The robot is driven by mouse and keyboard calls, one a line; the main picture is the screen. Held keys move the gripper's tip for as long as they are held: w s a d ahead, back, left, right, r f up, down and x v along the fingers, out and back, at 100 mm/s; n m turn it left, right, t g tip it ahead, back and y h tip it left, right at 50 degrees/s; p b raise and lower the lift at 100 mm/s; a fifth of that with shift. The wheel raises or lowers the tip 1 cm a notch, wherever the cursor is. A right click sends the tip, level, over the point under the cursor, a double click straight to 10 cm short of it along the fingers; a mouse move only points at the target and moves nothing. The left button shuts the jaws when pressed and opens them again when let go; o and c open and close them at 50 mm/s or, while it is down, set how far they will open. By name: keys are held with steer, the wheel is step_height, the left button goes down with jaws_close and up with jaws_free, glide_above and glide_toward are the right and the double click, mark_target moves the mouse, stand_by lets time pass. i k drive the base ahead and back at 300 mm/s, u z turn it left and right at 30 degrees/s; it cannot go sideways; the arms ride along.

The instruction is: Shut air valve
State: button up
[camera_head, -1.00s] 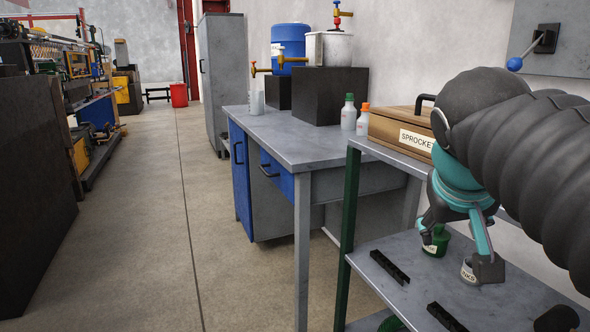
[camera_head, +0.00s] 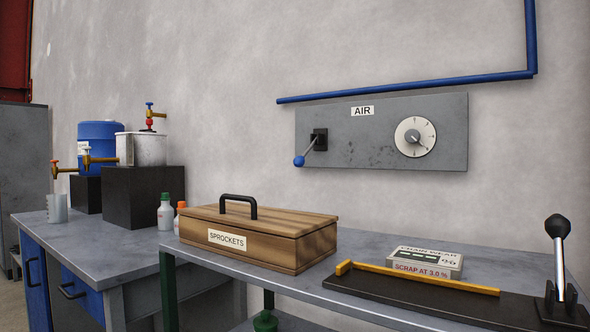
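A grey wall panel (camera_head: 380,145) labelled AIR carries a lever valve (camera_head: 320,140) on its left. The lever has a thin metal rod and a blue ball knob (camera_head: 299,161), and it slants down to the left. A white round dial (camera_head: 415,137) with a dark pointer sits on the panel's right. A blue pipe (camera_head: 400,86) runs above the panel and turns up at the right. My gripper is out of view now, so its state is hidden.
An upright black-knobbed lever (camera_head: 559,258) rises at right.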

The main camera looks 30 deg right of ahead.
mark_target(299, 161)
steer(key=z, duration=0.1)
steer(key=k, duration=0.35)
steer(key=u, duration=0.8)
steer(key=i, duration=0.7)
steer(key=z, duration=0.55)
steer(key=i, duration=0.8)
steer(key=z, duration=0.75)
